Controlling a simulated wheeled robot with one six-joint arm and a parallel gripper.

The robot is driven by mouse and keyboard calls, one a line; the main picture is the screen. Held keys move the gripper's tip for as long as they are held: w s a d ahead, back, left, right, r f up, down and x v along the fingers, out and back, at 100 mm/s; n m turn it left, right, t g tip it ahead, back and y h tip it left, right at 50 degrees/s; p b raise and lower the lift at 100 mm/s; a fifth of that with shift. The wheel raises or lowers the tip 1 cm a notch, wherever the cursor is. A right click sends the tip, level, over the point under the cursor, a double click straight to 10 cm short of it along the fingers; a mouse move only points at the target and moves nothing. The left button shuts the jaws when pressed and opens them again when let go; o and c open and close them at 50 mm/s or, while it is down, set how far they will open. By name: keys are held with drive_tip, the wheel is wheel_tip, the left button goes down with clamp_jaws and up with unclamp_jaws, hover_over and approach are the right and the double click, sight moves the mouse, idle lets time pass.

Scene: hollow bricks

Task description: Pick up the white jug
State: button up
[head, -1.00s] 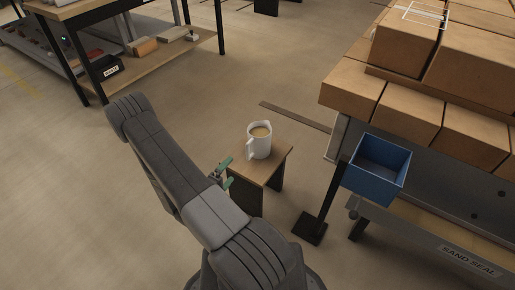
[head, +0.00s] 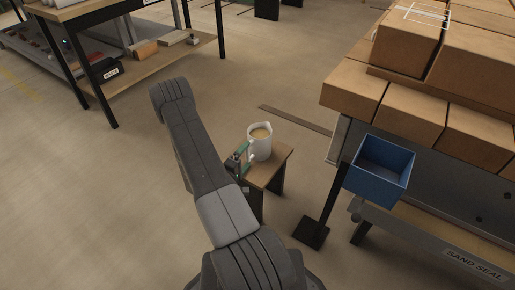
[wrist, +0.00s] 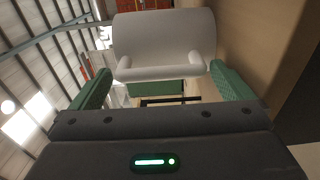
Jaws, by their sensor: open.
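The white jug (head: 259,138) stands upright on a small wooden stool (head: 277,163) in the head view, with a tan fill showing at its top. My gripper (head: 247,156) has green fingers and is at the jug's left, on the handle side. In the wrist view the jug (wrist: 165,38) is straight ahead, its handle (wrist: 160,72) facing me. The open fingers (wrist: 160,85) stand on either side of the handle, and nothing is gripped. Whether a finger touches the jug is unclear.
A blue bin (head: 380,168) on a black post stands right of the stool. Stacked cardboard boxes (head: 410,110) lie behind it. A workbench (head: 150,60) stands at the upper left. The floor left of my arm is clear.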

sight(257, 145)
drive_tip(key=shift+x, duration=1.25)
drive_tip(key=c, duration=1.7)
drive_tip(key=shift+r, duration=0.1)
